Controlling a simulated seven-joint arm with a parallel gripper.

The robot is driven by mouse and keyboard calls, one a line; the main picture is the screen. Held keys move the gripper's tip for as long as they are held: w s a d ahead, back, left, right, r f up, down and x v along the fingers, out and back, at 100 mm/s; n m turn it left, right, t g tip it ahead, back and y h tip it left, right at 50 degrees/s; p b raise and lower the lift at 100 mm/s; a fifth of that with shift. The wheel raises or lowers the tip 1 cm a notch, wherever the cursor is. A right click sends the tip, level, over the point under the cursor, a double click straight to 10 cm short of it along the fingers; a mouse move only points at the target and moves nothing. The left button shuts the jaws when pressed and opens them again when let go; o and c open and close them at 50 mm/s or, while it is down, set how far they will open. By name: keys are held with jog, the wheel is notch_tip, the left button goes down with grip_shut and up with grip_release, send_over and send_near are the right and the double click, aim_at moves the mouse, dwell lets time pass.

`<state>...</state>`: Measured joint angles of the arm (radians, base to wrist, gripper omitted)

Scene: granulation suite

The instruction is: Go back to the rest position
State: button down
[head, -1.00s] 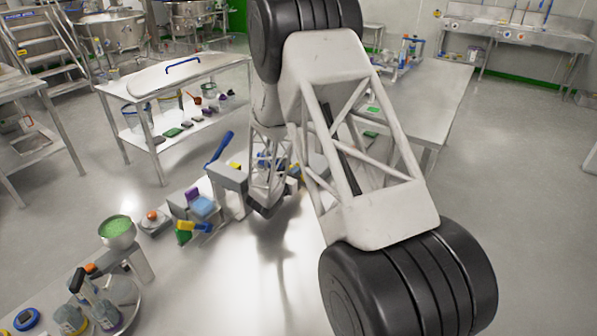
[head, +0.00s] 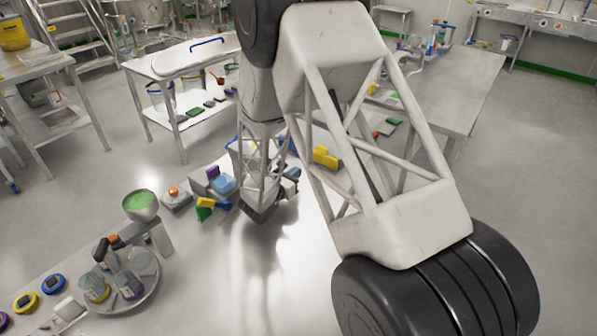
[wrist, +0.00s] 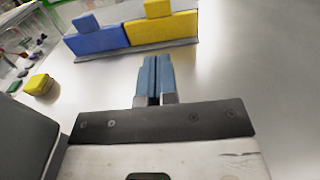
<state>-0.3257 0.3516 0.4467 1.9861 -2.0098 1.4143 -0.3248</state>
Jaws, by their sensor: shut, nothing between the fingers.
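My gripper (wrist: 154,78) is shut and empty. Its two blue-tipped fingers are together above the bare metal bench in the wrist view. A blue block (wrist: 98,40) and a yellow block (wrist: 162,30) sit side by side on a grey strip beyond the fingertips, apart from them. In the head view my arm stands over the bench, and I cannot make out the fingertips there.
A bowl of green material (head: 140,202), a round metal tray (head: 140,290) with small containers, and coloured items by a blue box (head: 224,185) stand left of my arm. A side table (head: 212,112) stands behind. The front bench surface (head: 235,290) is bare.

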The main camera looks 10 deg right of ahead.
dwell(0.5)
jog(key=s+d+r+m+g+y, duration=0.1)
jog(key=s+d+r+m+g, duration=0.55)
jog(key=s+r, duration=0.3)
jog(key=s+d+r+m+g, duration=0.5)
jog(key=s+d+r+m, duration=0.3)
jog(key=s, duration=0.3)
jog(key=s+a+r+m+y, duration=0.1)
jog(key=s+r+m+y, duration=0.2)
jog(key=s, duration=0.5)
jog(key=s+a+r+m+t+y, duration=0.1)
jog(key=s+a+r+m+y, duration=0.1)
jog(key=s+m+y, duration=0.3)
jog(key=s+a+r+m+y, duration=0.2)
jog(key=s+r+m+y, duration=0.1)
jog(key=s, duration=0.8)
jog(key=shift+s+a+r+m+y, duration=0.25)
jog(key=shift+s+r+m+y, duration=0.2)
jog(key=shift+m, duration=0.4)
